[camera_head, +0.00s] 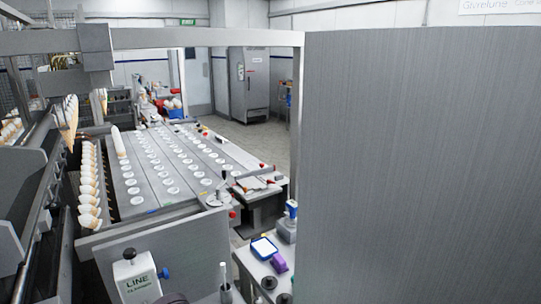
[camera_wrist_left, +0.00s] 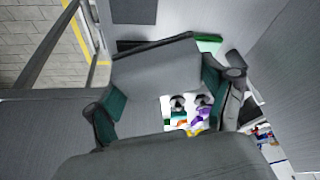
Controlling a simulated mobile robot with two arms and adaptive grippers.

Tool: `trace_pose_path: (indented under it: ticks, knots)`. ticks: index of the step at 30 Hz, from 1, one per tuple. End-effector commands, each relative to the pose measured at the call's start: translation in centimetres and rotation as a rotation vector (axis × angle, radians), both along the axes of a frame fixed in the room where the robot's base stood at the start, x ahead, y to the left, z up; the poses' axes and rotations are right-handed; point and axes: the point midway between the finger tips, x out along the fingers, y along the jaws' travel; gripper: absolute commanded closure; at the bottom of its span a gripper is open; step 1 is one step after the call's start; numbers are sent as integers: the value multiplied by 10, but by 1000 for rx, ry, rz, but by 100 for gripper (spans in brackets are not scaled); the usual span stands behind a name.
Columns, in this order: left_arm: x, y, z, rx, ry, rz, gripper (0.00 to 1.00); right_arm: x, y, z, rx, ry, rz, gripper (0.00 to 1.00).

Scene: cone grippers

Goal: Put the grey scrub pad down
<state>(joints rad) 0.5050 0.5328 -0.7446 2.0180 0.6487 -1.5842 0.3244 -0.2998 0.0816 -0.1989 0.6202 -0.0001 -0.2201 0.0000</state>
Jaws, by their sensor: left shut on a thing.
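In the left wrist view, my left gripper (camera_wrist_left: 163,95) has its two dark fingers with green inner pads on either side of a flat grey slab. I take this slab to be the grey scrub pad (camera_wrist_left: 150,75); it fills the space between the fingers, and its lower part is hidden by the gripper body. The gripper is shut on it. Neither the pad nor my left gripper can be made out in the head view. My right gripper is in neither view.
A small side table (camera_head: 249,265) at bottom centre carries a blue-edged white item (camera_head: 263,247) and a purple item (camera_head: 279,262). A large grey panel (camera_head: 420,160) blocks the right. A conveyor (camera_head: 165,165) stands beyond, with cones (camera_head: 88,185) along its left side.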

Motion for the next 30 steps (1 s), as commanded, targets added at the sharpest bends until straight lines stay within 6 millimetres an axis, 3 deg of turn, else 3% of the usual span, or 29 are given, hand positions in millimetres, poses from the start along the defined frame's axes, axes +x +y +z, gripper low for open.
trace_pose_path:
  ticks: [1,6,12,30]
  knots:
    - [3,15,9,5,-13,86,41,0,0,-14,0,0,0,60]
    - [-4,53,48,3,-10,366,41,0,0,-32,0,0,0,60]
    - [-13,77,72,1,-4,554,41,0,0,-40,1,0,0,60]
    - [-15,80,76,-3,2,584,41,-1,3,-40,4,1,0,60]
